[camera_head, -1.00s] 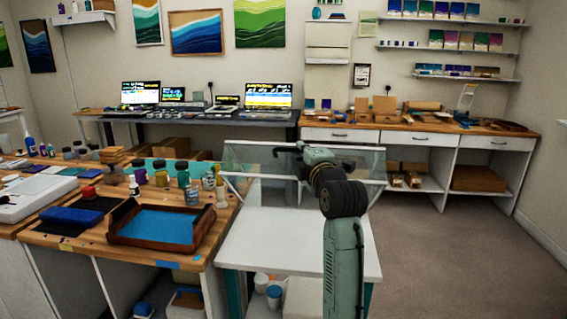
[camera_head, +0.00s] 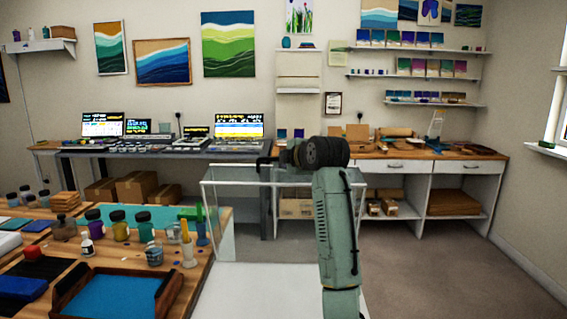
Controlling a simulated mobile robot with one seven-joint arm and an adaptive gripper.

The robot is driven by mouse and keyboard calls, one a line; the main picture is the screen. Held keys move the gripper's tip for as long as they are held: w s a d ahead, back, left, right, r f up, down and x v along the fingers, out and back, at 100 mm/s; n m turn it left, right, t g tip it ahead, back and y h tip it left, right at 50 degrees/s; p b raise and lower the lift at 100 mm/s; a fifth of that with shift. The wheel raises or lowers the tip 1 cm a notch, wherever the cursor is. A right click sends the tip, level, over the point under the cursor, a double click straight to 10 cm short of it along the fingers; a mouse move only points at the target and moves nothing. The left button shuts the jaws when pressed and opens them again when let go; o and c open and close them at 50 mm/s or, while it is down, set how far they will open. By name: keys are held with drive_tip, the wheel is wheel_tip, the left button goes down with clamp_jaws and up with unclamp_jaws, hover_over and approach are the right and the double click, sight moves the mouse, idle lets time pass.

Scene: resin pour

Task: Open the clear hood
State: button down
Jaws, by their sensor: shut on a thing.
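The clear hood (camera_head: 235,215) stands on the white cabinet (camera_head: 262,290), at the lower middle of the head view. It shows as see-through panels with pale edges, and its top edge is level with my gripper. My gripper (camera_head: 268,165) is at that top edge, shut, with the hood's edge at its fingers. My wrist and forearm rise in front of the hood and hide its right part. The fingertips are small and dark, so the exact grip is hard to see.
A wooden bench at the left holds a framed blue tray (camera_head: 115,295), jars (camera_head: 145,228) and cups close to the hood. Behind is a desk with screens (camera_head: 239,126). A workbench (camera_head: 410,158) runs along the back right. Open floor (camera_head: 430,265) lies to the right.

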drive_tip(key=shift+w+r, duration=0.1)
drive_tip(key=shift+w, duration=0.2)
drive_tip(key=c, duration=1.7)
unclamp_jaws()
drive_tip(key=shift+s, duration=0.15)
drive_tip(key=v, duration=1.1)
drive_tip(key=shift+s+d+r, duration=0.15)
drive_tip(key=shift+s+r, duration=0.05)
drive_tip(key=shift+s, duration=0.15)
